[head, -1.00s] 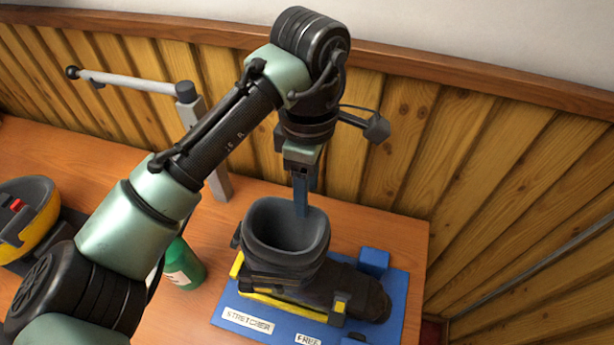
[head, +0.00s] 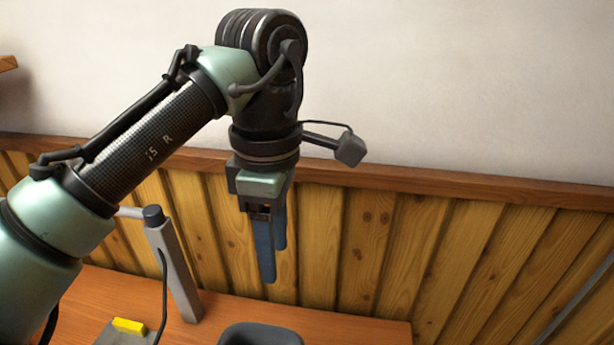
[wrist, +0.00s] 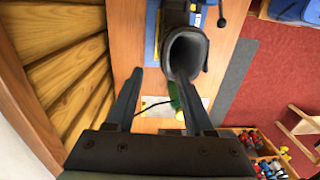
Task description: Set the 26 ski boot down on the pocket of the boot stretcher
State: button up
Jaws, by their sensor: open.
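In the head view only the top of the boot's cuff (head: 260,335) shows at the bottom edge. The pocket is hidden under the boot, and no size mark is readable. My gripper (head: 270,262) is open and empty, well above the boot and apart from it. In the wrist view my gripper's fingers (wrist: 157,78) are spread, with the boot beyond their tips.
A grey post (head: 175,265) with an arm stands on the bench (head: 335,325) left of my gripper. A wood-panelled wall (head: 370,245) is behind. A green bottle (wrist: 175,96) stands near the boot. A crate of small bottles (wrist: 260,140) is on the red floor.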

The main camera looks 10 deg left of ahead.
jog(key=shift+d, duration=0.1)
jog(key=w+d+r+m+t+h, duration=0.2)
jog(key=w+d+r+m+t, duration=0.15)
jog(key=d, duration=0.35)
jog(key=w+d+r+m+t+h, duration=0.2)
jog(key=d+r+m+t, duration=0.15)
jog(key=d, duration=0.35)
jog(key=w+d+r+m+t+h, duration=0.2)
jog(key=w+d+m, duration=0.15)
jog(key=d, duration=0.35)
jog(key=s+d+r+m+t+h, duration=0.1)
jog(key=d+r+m+t+h, duration=0.3)
jog(key=r, duration=0.7)
jog(key=s+a+r+m+t+y, duration=0.3)
jog(key=s+a+r+t+y, duration=0.7)
jog(key=a+t, duration=0.5)
jog(key=s+r, duration=0.2)
jog(key=s, duration=0.1)
jog(key=shift+s+a, duration=0.2)
jog(key=shift+s, duration=0.15)
jog(key=shift+r+m, duration=0.1)
jog(key=shift+m, duration=0.15)
